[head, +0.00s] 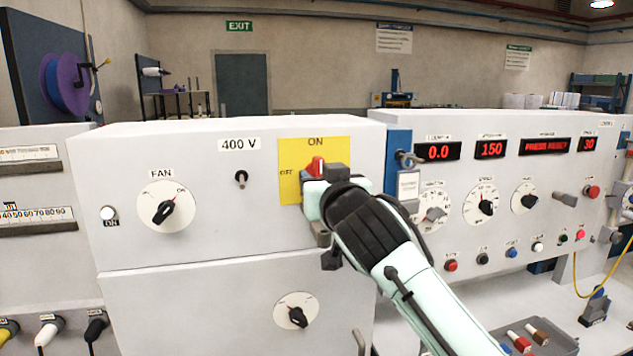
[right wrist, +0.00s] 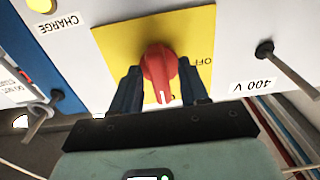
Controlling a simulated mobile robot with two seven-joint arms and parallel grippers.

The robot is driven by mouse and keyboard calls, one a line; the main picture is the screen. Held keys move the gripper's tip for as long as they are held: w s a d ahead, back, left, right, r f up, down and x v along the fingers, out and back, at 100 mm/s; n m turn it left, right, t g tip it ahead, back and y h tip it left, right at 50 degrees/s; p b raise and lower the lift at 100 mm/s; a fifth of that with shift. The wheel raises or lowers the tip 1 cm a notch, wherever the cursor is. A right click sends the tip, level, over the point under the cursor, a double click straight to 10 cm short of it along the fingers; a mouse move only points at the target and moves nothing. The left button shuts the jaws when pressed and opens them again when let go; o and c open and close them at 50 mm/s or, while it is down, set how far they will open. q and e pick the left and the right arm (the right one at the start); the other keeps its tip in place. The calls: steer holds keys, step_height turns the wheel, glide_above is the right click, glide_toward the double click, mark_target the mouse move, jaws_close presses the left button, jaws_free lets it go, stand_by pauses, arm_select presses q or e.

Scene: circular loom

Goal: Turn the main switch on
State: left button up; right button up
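The main switch is a red rotary knob (head: 317,166) on a yellow plate (head: 289,186) with ON above it and OFF at its left. In the right wrist view, which is upside down, the red knob (right wrist: 160,72) has its white mark pointing down the picture, towards the ON side. My right gripper (head: 322,180) is at the plate, just below and in front of the knob. In the right wrist view its two fingers (right wrist: 161,82) stand either side of the knob, with yellow plate showing between them and the handle. My left gripper is out of view.
A small black lever switch (head: 241,178) under the 400 V label and the FAN dial (head: 165,207) are left of the plate. A blue strip (head: 398,148) and a panel with red displays (head: 437,151) are at the right. Another dial (head: 297,314) is below.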

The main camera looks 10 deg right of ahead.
arm_select(q)
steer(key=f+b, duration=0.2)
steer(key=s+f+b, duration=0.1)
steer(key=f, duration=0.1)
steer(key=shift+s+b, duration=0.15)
steer(key=shift+b, duration=0.25)
arm_select(e)
steer(key=s, duration=0.7)
steer(key=shift+d, duration=0.15)
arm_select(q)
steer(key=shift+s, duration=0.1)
arm_select(e)
steer(key=shift+w+f, duration=0.1)
